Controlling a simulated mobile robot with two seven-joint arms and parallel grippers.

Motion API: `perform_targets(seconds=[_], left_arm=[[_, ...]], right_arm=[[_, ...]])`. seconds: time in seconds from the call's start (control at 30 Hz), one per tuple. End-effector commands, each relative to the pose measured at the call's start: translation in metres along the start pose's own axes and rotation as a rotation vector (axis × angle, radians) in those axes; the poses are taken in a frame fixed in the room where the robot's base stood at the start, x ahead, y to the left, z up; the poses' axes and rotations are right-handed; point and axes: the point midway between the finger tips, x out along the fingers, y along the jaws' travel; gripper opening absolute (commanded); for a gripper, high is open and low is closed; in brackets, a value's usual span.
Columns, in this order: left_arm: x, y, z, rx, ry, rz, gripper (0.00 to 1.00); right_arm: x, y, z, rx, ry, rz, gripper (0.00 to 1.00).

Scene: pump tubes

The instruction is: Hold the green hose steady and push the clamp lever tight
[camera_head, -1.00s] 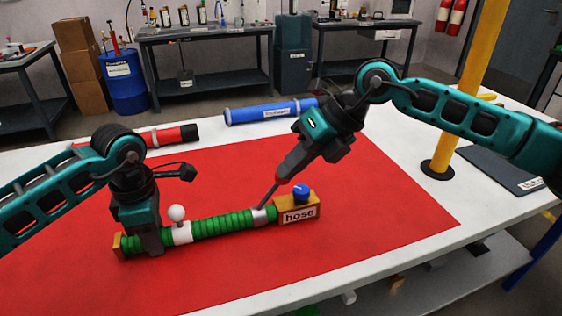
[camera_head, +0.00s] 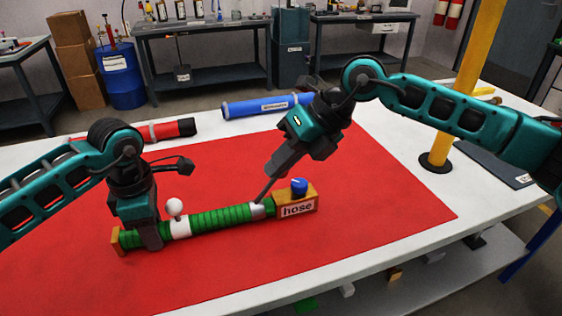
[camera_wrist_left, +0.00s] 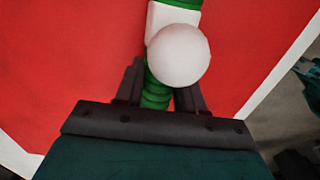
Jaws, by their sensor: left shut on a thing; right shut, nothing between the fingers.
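The green hose (camera_head: 222,219) lies on the red mat (camera_head: 350,190), between a small tan end block and a tan block labelled "hose" (camera_head: 297,209). My left gripper (camera_head: 149,238) is shut around the hose near its left end; the left wrist view shows the hose (camera_wrist_left: 157,92) between the fingers. A silver clamp band (camera_head: 257,211) circles the hose beside the labelled block. My right gripper (camera_head: 263,199) is shut and empty, its tips right at the clamp. The clamp lever cannot be made out behind the fingers, and contact is unclear.
A white ball knob (camera_head: 174,206) on a white collar stands just right of my left gripper; the ball also shows in the left wrist view (camera_wrist_left: 179,55). A blue knob (camera_head: 299,186) tops the labelled block.

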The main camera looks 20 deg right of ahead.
Motion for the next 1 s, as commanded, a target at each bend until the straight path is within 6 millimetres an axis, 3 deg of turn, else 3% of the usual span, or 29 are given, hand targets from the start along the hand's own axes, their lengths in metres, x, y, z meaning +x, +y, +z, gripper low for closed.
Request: perform_targets(seconds=[0.23,0.4,0.6,0.8,1.0], left_arm=[[0.0,0.0,0.0,-0.001,-0.001,0.001,0.0],[0.0,0.0,0.0,-0.001,-0.001,0.001,0.0],[0.0,0.0,0.0,-0.001,-0.001,0.001,0.0],[0.0,0.0,0.001,0.0,-0.002,0.001,0.0],[-0.001,0.0,0.001,0.0,-0.002,0.001,0.0]], right_arm=[[-0.023,0.034,-0.007,-0.005,-0.003,-0.001,0.0],[-0.065,0.032,-0.006,0.001,-0.004,-0.003,0.0],[-0.101,0.033,-0.006,0.0,-0.003,-0.001,0.0],[-0.116,0.033,-0.007,-0.001,-0.001,-0.001,0.0],[-0.118,0.033,-0.007,-0.001,0.001,-0.001,0.0]])
